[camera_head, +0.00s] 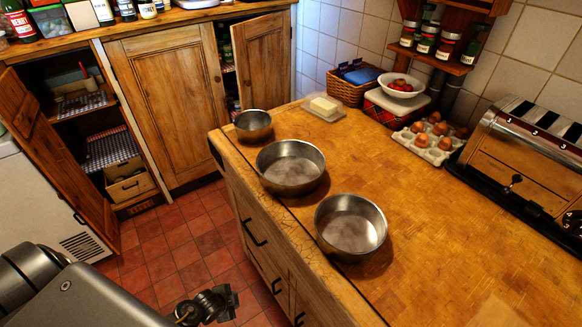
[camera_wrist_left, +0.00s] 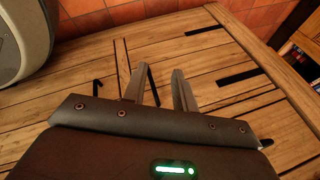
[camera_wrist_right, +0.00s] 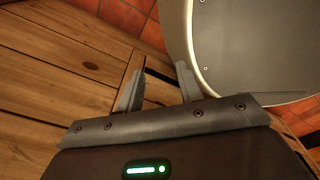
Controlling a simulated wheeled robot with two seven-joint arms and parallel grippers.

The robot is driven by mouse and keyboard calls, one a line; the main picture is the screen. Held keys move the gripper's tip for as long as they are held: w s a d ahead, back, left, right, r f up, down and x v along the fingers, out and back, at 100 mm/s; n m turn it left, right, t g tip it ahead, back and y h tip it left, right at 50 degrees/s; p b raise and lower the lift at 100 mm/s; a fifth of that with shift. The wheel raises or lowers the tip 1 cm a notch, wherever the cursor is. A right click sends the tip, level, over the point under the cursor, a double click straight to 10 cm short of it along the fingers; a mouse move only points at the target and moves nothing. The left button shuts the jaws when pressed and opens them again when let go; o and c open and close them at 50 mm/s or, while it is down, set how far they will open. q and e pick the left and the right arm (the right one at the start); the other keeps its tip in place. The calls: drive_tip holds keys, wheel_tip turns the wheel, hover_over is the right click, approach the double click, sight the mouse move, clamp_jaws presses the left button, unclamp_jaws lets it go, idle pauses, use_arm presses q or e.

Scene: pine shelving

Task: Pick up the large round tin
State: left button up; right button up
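Three round metal tins stand in a row along the left edge of the wooden counter. The small tin (camera_head: 253,124) is farthest away. The middle tin (camera_head: 290,168) and the nearest tin (camera_head: 350,228) are both bigger and look close in size, so I cannot tell surely which is largest. All are upright, open-topped and apart from each other. My left gripper (camera_wrist_left: 150,62) is open and empty, facing wooden fronts with dark handles. My right gripper (camera_wrist_right: 160,65) is open and empty, near wooden boards. Neither gripper is seen near the tins.
On the counter (camera_head: 450,230) stand a butter dish (camera_head: 324,107), an egg tray (camera_head: 430,141), a wicker basket (camera_head: 350,90), a bowl of red fruit (camera_head: 403,86) and a large toaster (camera_head: 525,150). Cupboard doors hang open at the left. The counter right of the tins is clear.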

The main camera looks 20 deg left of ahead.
use_arm(q)
drive_tip(key=w+a+r+m+t+h+p, duration=0.1)
drive_tip(key=w+r+m+t, duration=0.2)
drive_tip(key=w+r+m, duration=0.95)
drive_tip(key=s+r+m+t+p, duration=0.15)
drive_tip(key=r+m, duration=0.35)
drive_tip(key=r, duration=1.6)
drive_tip(key=w+a+r+m+t+h+p, duration=0.1)
drive_tip(key=w+r+m+t, duration=0.5)
drive_tip(key=r, duration=1.1)
drive_tip(key=shift+w+d+f+m+g+p, duration=0.3)
drive_tip(key=shift+w+f, duration=0.45)
drive_tip(key=shift+w, duration=1.05)
drive_tip(key=shift+w+d+f+m+g+p, duration=0.25)
drive_tip(key=shift+w+f+m+g, duration=0.4)
drive_tip(key=shift+w, duration=1.15)
drive_tip(key=shift+w+d+f+m+g+p, duration=0.1)
drive_tip(key=shift+w+d+f+m+g, duration=0.2)
drive_tip(key=shift+w+f, duration=1.05)
drive_tip(key=shift+w+r, duration=0.45)
drive_tip(key=shift+d, duration=0.1)
clamp_jaws()
